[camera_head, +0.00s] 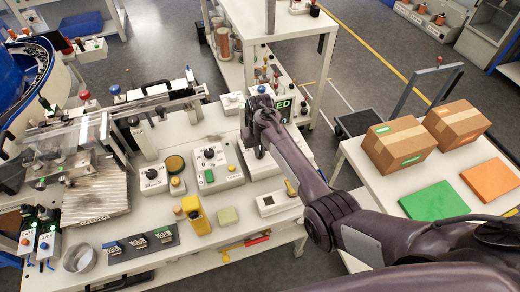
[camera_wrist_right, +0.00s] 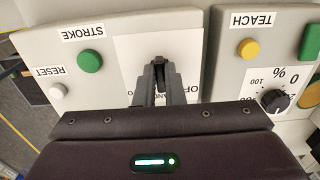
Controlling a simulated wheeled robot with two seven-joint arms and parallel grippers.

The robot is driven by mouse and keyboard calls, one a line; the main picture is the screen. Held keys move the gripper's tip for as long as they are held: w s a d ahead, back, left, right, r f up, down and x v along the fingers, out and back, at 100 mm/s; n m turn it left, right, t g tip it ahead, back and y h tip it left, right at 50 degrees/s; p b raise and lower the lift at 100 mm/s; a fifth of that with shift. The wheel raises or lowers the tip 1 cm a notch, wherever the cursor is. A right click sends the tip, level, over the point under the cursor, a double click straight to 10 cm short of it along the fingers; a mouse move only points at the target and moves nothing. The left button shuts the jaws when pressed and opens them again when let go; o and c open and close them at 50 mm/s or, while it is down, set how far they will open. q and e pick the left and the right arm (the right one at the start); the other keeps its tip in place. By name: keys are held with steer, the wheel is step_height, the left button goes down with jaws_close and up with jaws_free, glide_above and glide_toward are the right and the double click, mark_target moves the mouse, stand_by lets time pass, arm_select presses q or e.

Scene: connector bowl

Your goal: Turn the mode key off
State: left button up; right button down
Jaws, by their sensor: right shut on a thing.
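My right gripper (camera_head: 259,151) comes in from the right in the head view and points down at a pale control box (camera_head: 243,153). In the right wrist view its two dark fingers (camera_wrist_right: 160,80) are closed together on the mode key (camera_wrist_right: 159,70), a small dark piece in front of a white label plate (camera_wrist_right: 130,55). The fingers hide most of the key, and the lettering on the plate is partly covered, so I cannot tell which position it points to. My left gripper is not in view.
Beside the key are a green STROKE button (camera_wrist_right: 89,61) and a white RESET button (camera_wrist_right: 57,90). The neighbouring box has a yellow TEACH button (camera_wrist_right: 249,49) and a black percent knob (camera_wrist_right: 275,102).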

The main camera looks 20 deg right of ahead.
steer(key=shift+n, duration=0.3)
steer(key=shift+r+n+p, duration=0.1)
steer(key=shift+n+p, duration=0.45)
steer(key=shift+n, duration=0.05)
steer(key=shift+d+n+p, duration=0.1)
steer(key=shift+n+p, duration=0.5)
steer(key=shift+n, duration=0.6)
steer(key=n+p, duration=0.1)
steer(key=n, duration=0.3)
steer(key=shift+n, duration=0.3)
steer(key=c, duration=1.5)
jaws_free()
steer(key=shift+w, duration=0.1)
